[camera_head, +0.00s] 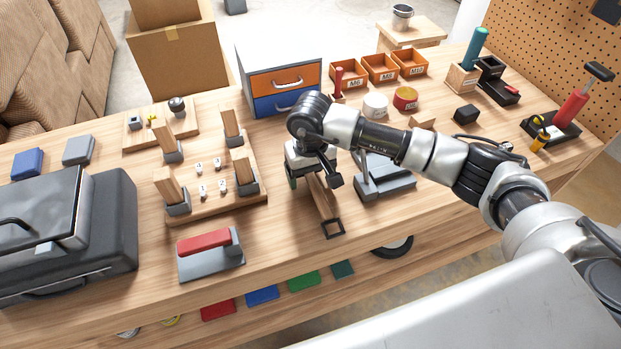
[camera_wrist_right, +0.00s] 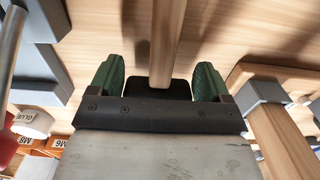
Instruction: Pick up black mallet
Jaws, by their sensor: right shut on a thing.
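The black mallet has a light wooden handle (camera_head: 321,201) and a dark head (camera_wrist_right: 170,90). It is at the front middle of the workbench, and the handle points toward the front edge. My right gripper (camera_head: 313,182) is over the mallet from above. In the right wrist view, its green-padded fingers (camera_wrist_right: 160,80) are on either side of the mallet and it is shut on it. In the head view the gripper hides the mallet's head. I cannot tell whether the mallet is clear of the bench. My left gripper is not in view.
A wooden block stand with upright pegs (camera_head: 215,205) is left of the gripper. A grey metal tool (camera_head: 387,182) is close on the right. A red-topped grey block (camera_head: 211,254) is at the front left.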

